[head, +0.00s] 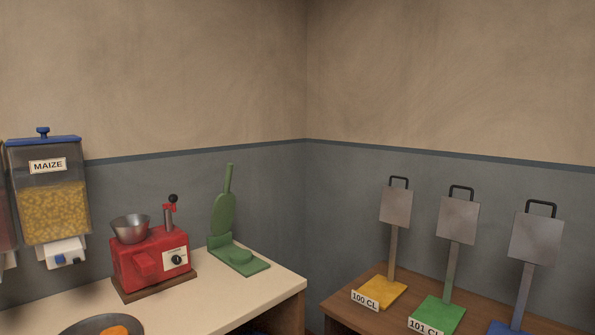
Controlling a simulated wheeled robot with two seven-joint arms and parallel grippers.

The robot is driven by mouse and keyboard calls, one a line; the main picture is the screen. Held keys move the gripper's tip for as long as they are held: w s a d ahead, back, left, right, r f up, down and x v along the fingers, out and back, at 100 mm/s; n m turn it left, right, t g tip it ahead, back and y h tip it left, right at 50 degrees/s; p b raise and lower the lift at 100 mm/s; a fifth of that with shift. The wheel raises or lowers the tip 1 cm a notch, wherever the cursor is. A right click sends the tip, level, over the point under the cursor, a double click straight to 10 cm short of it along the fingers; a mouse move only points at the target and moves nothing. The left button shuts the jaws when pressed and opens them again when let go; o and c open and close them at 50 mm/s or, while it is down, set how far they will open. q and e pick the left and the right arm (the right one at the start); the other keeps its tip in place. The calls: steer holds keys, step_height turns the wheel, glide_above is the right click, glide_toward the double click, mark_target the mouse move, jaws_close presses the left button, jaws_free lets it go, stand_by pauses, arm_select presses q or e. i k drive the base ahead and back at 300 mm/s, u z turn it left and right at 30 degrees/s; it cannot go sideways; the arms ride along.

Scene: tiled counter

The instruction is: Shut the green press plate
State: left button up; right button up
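A green press (239,256) stands at the back right of the cream counter, near the wall corner. Neither of my grippers shows in the head view.
A red grinder (151,261) with a metal bowl stands left of the press. A maize dispenser (49,195) hangs on the wall. A dark plate (75,328) holds something orange. Yellow, green and blue-based stands with metal plates occupy the brown counter (345,318), across a gap.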

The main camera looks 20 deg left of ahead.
mark_target(224, 206)
steer(key=i, duration=1)
steer(key=u, duration=0.7)
steer(key=i, duration=0.4)
steer(key=u, duration=0.3)
